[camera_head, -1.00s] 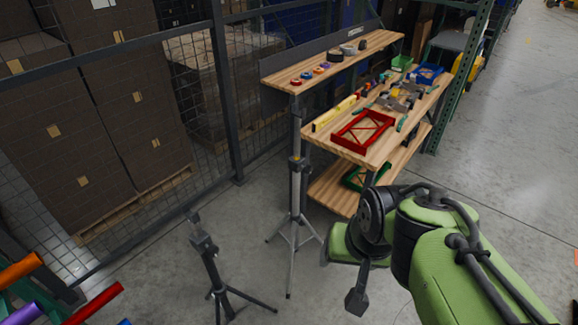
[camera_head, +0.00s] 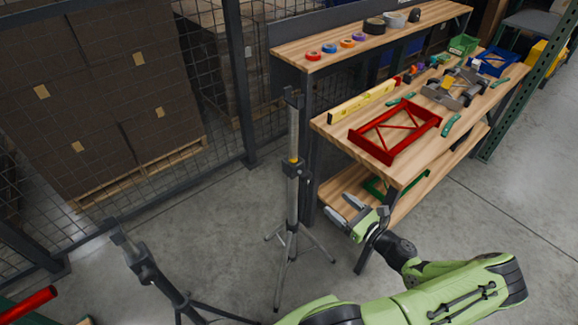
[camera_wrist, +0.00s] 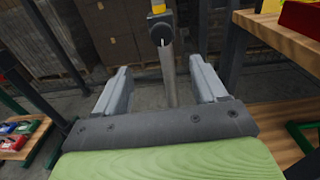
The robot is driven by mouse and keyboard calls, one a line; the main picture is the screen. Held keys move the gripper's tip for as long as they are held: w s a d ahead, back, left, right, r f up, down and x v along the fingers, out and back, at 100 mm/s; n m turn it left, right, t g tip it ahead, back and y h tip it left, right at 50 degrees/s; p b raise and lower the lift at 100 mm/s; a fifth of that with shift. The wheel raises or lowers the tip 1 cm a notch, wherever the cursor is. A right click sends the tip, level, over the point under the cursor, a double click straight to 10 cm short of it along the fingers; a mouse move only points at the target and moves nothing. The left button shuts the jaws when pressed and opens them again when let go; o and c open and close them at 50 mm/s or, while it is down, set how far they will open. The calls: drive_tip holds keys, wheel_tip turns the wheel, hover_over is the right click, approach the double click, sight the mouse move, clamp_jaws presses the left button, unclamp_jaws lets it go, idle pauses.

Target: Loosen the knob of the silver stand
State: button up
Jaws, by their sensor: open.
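The silver stand (camera_head: 293,205) stands upright on a tripod base on the floor, left of the workbench. Its dark clamp (camera_head: 291,169) has a knob (camera_head: 307,177) on the right side, below a yellow band. My gripper (camera_head: 338,207) is open and empty, right of the stand's pole and a little lower than the clamp. In the wrist view the pole of the stand (camera_wrist: 170,78) shows beyond and between the two open fingers, and the round dark knob (camera_wrist: 161,34) faces me above them. The fingers appear apart from the knob.
A black stand (camera_head: 150,272) is at the lower left. The wooden workbench (camera_head: 345,128) with a red frame (camera_head: 384,157) is close on the right, and its lower shelf is near my gripper. A mesh fence (camera_head: 200,100) runs behind.

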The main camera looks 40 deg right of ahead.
sight(308, 178)
drive_tip(key=w, duration=0.5)
drive_tip(key=w+b, duration=0.1)
drive_tip(key=w, duration=0.9)
drive_tip(key=shift+w+a+r, duration=0.1)
drive_tip(key=shift+w+a, duration=0.15)
drive_tip(key=c, duration=1)
